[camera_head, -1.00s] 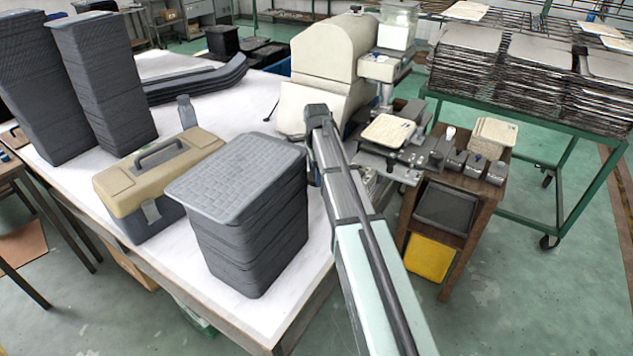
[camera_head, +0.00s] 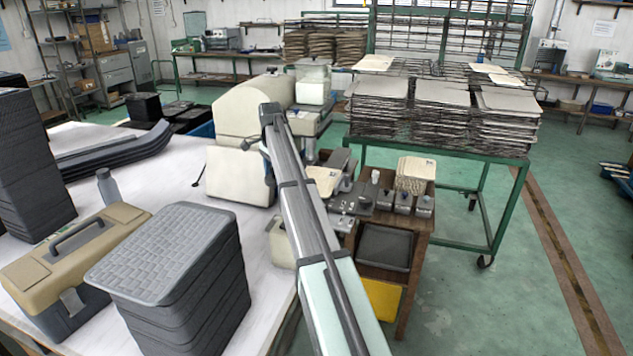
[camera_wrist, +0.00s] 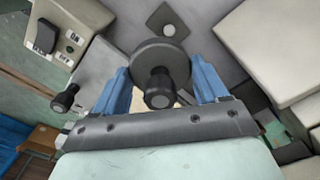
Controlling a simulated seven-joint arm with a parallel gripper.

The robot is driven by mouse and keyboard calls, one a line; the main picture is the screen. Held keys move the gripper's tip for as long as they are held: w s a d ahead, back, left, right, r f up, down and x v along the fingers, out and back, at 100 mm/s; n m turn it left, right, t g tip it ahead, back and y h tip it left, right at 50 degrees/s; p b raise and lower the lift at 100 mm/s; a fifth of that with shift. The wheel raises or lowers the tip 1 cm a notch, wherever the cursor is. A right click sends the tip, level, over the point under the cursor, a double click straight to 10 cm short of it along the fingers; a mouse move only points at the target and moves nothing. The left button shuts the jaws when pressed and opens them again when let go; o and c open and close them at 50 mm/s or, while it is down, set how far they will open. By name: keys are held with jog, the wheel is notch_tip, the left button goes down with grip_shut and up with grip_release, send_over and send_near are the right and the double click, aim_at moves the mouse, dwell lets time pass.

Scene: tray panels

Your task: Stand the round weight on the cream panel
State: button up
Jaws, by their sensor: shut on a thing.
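In the wrist view, my gripper (camera_wrist: 159,66) has its two blue fingers on either side of a dark grey round weight (camera_wrist: 147,56), a disc with a dark knob, and is shut on it. Grey metal surfaces lie beyond the weight; how high it is above them I cannot tell. In the head view, a cream panel (camera_head: 322,181) lies on the machine's bed, partly behind my arm. My gripper and the weight are hidden there.
Several cream panels stand stacked (camera_head: 416,172) on the wooden cart, by small grey blocks (camera_head: 403,202). The cream machine (camera_head: 240,175) is left of my arm. Stacked grey trays (camera_head: 165,250) and a toolbox (camera_head: 75,260) fill the table's left. A green rack (camera_head: 440,146) stands behind.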

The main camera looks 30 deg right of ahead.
jog(key=w+d+r+m, duration=0.1)
jog(key=d+r, duration=0.4)
jog(key=d, duration=0.4)
send_near(317, 180)
jog(key=shift+m, duration=0.4)
jog(key=shift+d+f, duration=0.1)
jog(key=shift+f, duration=2.9)
jog(key=o, duration=1.5)
jog(key=shift+f, duration=0.15)
notch_tip(317, 180, up, 12)
